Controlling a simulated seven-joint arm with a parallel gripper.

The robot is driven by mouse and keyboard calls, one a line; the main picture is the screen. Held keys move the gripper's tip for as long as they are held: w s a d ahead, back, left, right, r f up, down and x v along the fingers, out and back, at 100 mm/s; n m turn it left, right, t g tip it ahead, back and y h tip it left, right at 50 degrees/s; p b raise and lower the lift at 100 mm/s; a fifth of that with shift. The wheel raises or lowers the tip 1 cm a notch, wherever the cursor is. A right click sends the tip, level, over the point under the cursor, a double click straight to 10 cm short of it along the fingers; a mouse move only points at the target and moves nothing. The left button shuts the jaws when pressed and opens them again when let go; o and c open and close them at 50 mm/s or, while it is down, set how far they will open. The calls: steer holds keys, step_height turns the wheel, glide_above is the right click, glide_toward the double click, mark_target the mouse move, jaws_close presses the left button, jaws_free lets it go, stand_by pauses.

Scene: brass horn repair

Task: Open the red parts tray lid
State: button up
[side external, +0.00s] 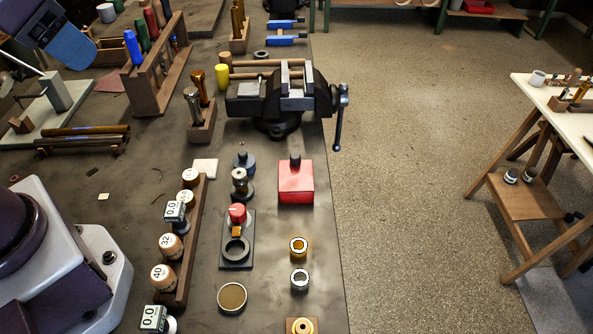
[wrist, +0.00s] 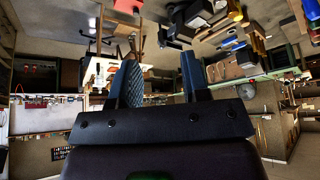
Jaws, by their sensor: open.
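The red parts tray (side external: 296,186) stands near the right edge of the dark workbench, in front of the vise. It looks like a red box with a small black knob on its red lid (side external: 296,170), and the lid looks closed. My gripper shows in the wrist view (wrist: 160,82) with its two blue-grey fingers apart and nothing between them.
The black vise (side external: 282,98) with its handle (side external: 340,115) stands behind the tray. A blue-grey knobbed piece (side external: 244,162) and a black fixture with a red knob (side external: 237,238) are left of it. Brass and steel rings (side external: 299,247) lie in front. The bench edge is close on the right.

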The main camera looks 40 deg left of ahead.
steer(key=shift+o, duration=0.3)
steer(key=g, duration=0.6)
glide_toward(295, 156)
step_height(295, 156, down, 10)
steer(key=shift+s+r, duration=0.1)
steer(key=shift+r, duration=0.05)
steer(key=shift+c, duration=0.2)
